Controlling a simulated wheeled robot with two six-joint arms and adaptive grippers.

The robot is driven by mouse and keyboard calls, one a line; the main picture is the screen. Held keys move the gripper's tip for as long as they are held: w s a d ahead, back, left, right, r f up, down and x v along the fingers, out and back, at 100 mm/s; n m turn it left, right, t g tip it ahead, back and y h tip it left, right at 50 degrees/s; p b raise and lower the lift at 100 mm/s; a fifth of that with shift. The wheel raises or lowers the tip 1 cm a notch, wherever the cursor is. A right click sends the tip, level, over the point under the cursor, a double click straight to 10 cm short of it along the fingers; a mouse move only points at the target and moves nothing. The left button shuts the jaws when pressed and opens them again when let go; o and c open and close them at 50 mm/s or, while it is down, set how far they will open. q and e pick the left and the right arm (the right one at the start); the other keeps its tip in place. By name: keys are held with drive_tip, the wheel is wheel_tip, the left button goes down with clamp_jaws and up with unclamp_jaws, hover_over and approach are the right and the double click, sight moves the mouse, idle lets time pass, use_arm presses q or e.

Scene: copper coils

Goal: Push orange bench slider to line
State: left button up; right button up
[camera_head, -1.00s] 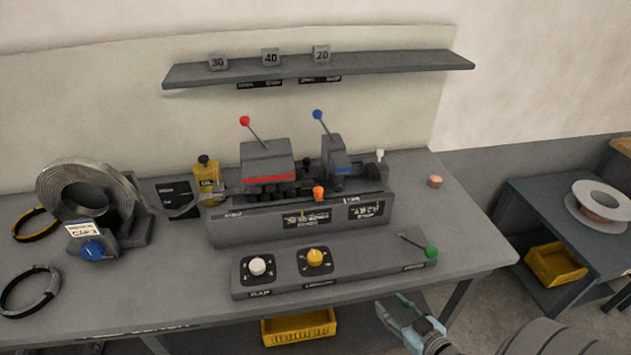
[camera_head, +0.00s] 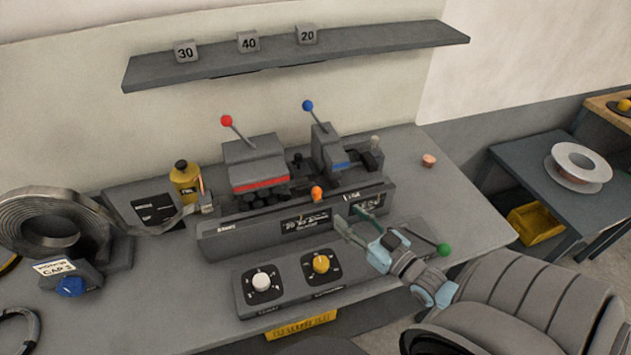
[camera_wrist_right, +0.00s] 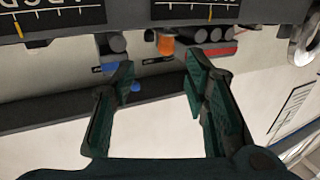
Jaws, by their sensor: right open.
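The orange slider knob (camera_head: 317,193) sits on top of the grey bench fixture (camera_head: 225,240), near the middle of its front rail. In the right wrist view the orange knob (camera_wrist_right: 166,45) shows beyond the open fingertips, between them in the picture and not touched. A black scale plate (camera_wrist_right: 194,10) there carries a thin yellow line (camera_wrist_right: 211,14). My right gripper (camera_head: 352,217) is open and empty, in front of the fixture and right of the knob. My left gripper is in neither view.
A red-knobbed lever (camera_head: 226,121) and a blue-knobbed lever (camera_head: 308,106) stand behind the slider. A panel with a white dial (camera_head: 261,282), a yellow dial (camera_head: 321,264) and a green-knobbed lever (camera_head: 443,249) lies in front. An oil bottle (camera_head: 184,183) stands left.

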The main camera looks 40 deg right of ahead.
sight(320, 196)
drive_tip(key=w+b, duration=0.1)
drive_tip(key=w, duration=0.2)
drive_tip(key=w+a+b, duration=0.1)
drive_tip(key=w, duration=0.3)
drive_tip(key=shift+a+b, duration=0.2)
drive_tip(key=shift+b, duration=0.1)
drive_tip(key=w, duration=0.1)
drive_tip(key=w+b, duration=0.1)
drive_tip(key=w, duration=0.1)
drive_tip(key=w+b, duration=0.1)
drive_tip(key=w, duration=0.1)
drive_tip(key=shift+a+f, duration=0.15)
drive_tip(key=shift+f, duration=0.1)
drive_tip(key=shift+w+r, duration=0.1)
drive_tip(key=shift+s+r, duration=0.25)
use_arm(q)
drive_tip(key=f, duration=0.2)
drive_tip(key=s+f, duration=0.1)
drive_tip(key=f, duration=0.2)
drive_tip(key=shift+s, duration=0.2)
use_arm(e)
drive_tip(key=shift+w, duration=0.1)
clamp_jaws()
